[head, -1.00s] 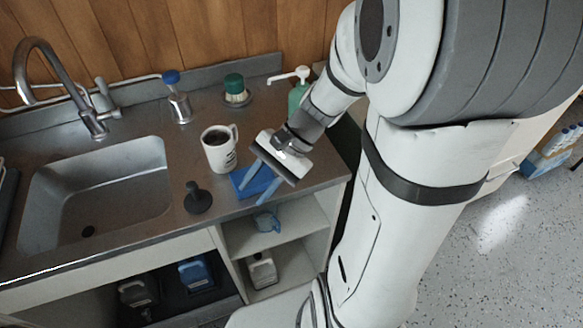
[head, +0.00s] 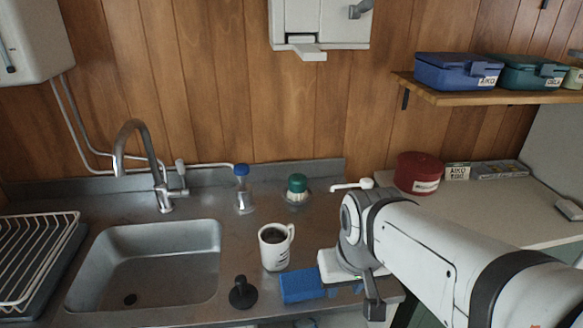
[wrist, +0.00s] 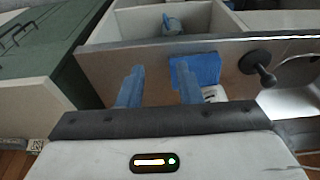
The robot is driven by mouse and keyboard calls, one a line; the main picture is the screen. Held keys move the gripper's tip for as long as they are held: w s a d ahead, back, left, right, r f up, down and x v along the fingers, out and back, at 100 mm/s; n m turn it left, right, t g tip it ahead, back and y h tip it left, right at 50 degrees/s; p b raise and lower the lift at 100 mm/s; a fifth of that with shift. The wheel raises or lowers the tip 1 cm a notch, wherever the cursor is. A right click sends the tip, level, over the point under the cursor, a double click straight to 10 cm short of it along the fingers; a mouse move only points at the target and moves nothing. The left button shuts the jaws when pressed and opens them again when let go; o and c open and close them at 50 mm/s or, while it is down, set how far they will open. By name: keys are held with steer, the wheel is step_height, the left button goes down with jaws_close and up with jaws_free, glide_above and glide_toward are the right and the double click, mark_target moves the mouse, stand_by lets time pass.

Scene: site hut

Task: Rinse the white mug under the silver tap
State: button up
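The white mug (head: 273,252) stands upright on the steel counter, right of the sink, handle toward the back right, with a dark inside. A small white part of it (wrist: 215,93) shows in the wrist view, partly hidden behind a finger. The silver tap (head: 150,165) rises behind the sink (head: 190,240), its spout over the basin. My gripper (wrist: 160,70) is open and empty, its two blue fingers apart. In the head view it is at the counter's front right, right of the mug and beside the blue sponge; its fingers are mostly hidden there.
The blue sponge (head: 302,286) and a black plunger-like tool (head: 242,292) lie in front of the mug. A blue-capped bottle (head: 243,188) and a green-topped brush (head: 297,188) stand behind it. A dish rack (head: 35,260) is left of the sink. The sink is empty.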

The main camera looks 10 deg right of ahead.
steer(key=shift+o, duration=0.8)
steer(key=shift+w+r+p, duration=0.1)
steer(key=shift+r+p, duration=0.2)
steer(key=shift+r, duration=0.6)
steer(key=shift+o, duration=0.2)
steer(key=w+r+n+t, duration=0.1)
steer(key=w+t, duration=0.3)
steer(key=w, duration=1)
steer(key=shift+w+a+r+h, duration=0.3)
steer(key=shift+a, duration=0.05)
steer(key=w+a+r+n+t+y+p, duration=0.15)
steer(key=w+a+n+t, duration=0.35)
steer(key=w, duration=0.9)
steer(key=n+y+p, duration=0.1)
steer(key=n+y, duration=0.4)
steer(key=y, duration=0.8)
glide_toward(183, 167)
steer(key=x, duration=0.3)
steer(key=shift+w+a+f+g+y, duration=0.15)
steer(key=shift+w+a+g+y, duration=0.2)
steer(key=shift+w, duration=0.2)
steer(key=p+x, duration=0.1)
steer(key=x, duration=0.6)
steer(key=shift+a+p, duration=0.1)
steer(key=shift+p, duration=0.3)
